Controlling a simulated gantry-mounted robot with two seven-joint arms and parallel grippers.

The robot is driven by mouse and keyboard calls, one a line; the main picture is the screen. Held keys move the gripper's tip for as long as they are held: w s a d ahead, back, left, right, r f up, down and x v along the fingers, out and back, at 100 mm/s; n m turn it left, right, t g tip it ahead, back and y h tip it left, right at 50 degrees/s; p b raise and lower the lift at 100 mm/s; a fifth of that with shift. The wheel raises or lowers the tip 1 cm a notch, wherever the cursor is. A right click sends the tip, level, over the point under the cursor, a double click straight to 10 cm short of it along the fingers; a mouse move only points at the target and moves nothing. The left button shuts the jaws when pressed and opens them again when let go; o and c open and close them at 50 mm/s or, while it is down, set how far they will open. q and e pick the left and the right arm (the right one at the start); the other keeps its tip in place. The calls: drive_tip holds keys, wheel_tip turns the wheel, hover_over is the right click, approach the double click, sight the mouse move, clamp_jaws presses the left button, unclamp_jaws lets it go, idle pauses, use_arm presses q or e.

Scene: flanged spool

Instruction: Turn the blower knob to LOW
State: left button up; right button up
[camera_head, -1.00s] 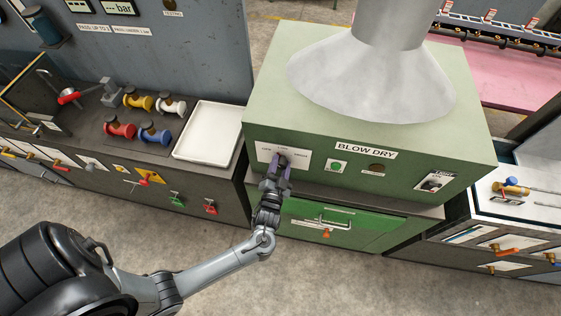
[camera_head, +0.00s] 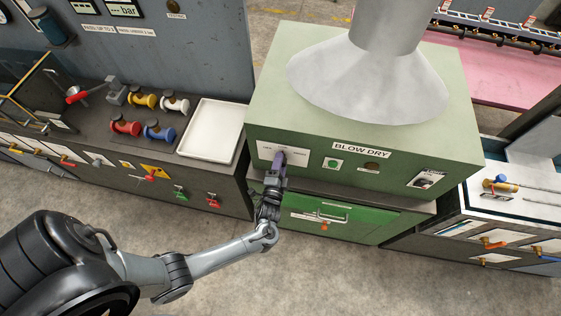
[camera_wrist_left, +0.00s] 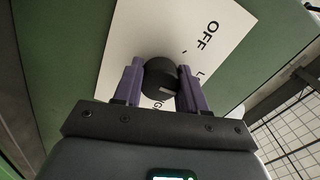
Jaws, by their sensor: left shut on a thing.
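The black round blower knob (camera_wrist_left: 160,76) sits on a white label plate (camera_head: 270,150) on the green BLOW DRY cabinet (camera_head: 300,128). In the left wrist view, "OFF" reads in full above the knob; the other words are partly hidden by the knob and fingers. A small grey mark shows on the knob's lower right, but I cannot tell which setting it points to. My left gripper (camera_head: 281,160) is at the plate, its purple fingers shut on either side of the knob, as the left wrist view (camera_wrist_left: 162,84) also shows. My right gripper is out of view.
A green button (camera_head: 333,163) and a dark round fitting (camera_head: 371,167) are right of the plate. A green drawer with a handle (camera_head: 320,214) is below. A grey hood (camera_head: 360,80) stands on top. A white tray (camera_head: 210,130) lies left.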

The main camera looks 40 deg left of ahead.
use_arm(q)
drive_tip(key=shift+f, duration=0.15)
drive_tip(key=o, duration=1.1)
drive_tip(key=shift+c, duration=0.2)
drive_tip(key=shift+s, duration=0.1)
drive_tip(key=b+v, duration=0.1)
drive_tip(key=v, duration=0.9)
drive_tip(key=shift+s+d, duration=0.15)
drive_tip(key=shift+s, duration=0.1)
